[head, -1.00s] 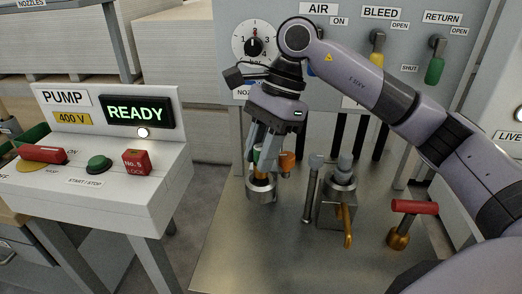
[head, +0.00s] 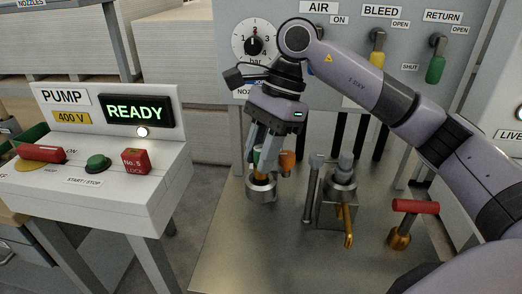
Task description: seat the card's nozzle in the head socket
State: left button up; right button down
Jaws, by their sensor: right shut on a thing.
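My right gripper (head: 262,172) points down at a round metal cup (head: 262,194) on the steel bench. Its fingers are shut on a small nozzle (head: 261,181), which shows dark and orange at the cup's mouth. The fingers cover most of the nozzle, so I cannot tell how deep it sits. Right of it stands a metal block with a grey round top (head: 342,178) and a brass lever (head: 347,228). I cannot tell which part is the head socket. No card can be read in this view. My left gripper is not in view.
An orange-topped piece (head: 287,160) stands just behind the gripper. A metal post (head: 312,190) and a red-handled brass valve (head: 401,222) stand to the right. The pump console (head: 110,180), showing READY, is at the left. The bench front is clear.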

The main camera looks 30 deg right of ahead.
jog(key=shift+f+b, duration=1.3)
jog(key=shift+f, duration=0.35)
jog(key=c, duration=0.9)
grip_release()
jog(key=shift+o, duration=0.6)
jog(key=shift+f, duration=0.1)
jog(key=v, duration=0.7)
jog(key=shift+r, duration=0.3)
